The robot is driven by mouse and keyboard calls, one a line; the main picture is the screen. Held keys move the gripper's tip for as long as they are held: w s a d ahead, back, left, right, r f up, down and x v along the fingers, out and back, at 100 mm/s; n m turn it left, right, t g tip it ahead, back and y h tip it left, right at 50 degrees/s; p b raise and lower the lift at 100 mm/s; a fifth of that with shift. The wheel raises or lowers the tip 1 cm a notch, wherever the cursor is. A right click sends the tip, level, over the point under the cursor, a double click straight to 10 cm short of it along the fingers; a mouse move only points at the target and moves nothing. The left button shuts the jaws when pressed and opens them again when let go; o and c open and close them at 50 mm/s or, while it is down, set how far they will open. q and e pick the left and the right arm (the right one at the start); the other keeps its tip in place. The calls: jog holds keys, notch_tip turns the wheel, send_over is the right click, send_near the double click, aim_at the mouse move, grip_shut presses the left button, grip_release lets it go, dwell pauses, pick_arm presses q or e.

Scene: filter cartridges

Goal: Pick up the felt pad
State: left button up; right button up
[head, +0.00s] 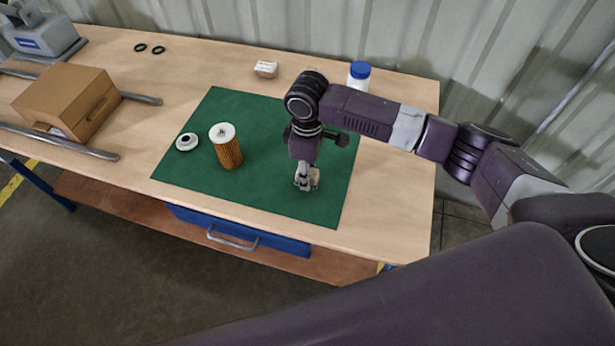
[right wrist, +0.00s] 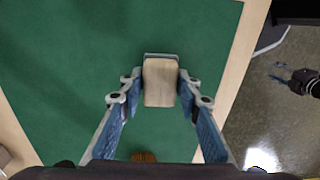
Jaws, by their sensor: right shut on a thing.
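The felt pad (right wrist: 160,82) is a small block with a beige, wood-like top and a grey edge showing at its far end in the right wrist view. My right gripper (head: 306,180) points down at the right part of the green mat (head: 265,110). In the right wrist view its fingers (right wrist: 161,90) are closed against the two long sides of the pad. I cannot tell whether the pad touches the mat or is just above it.
An orange pleated filter cartridge (head: 228,152) with a white cap stands on the mat, beside a white ring-shaped cap (head: 186,142). A cardboard box (head: 65,98) is at left.

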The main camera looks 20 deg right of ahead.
notch_tip(320, 180, up, 18)
jog(key=b, duration=0.1)
jog(key=shift+b, duration=0.35)
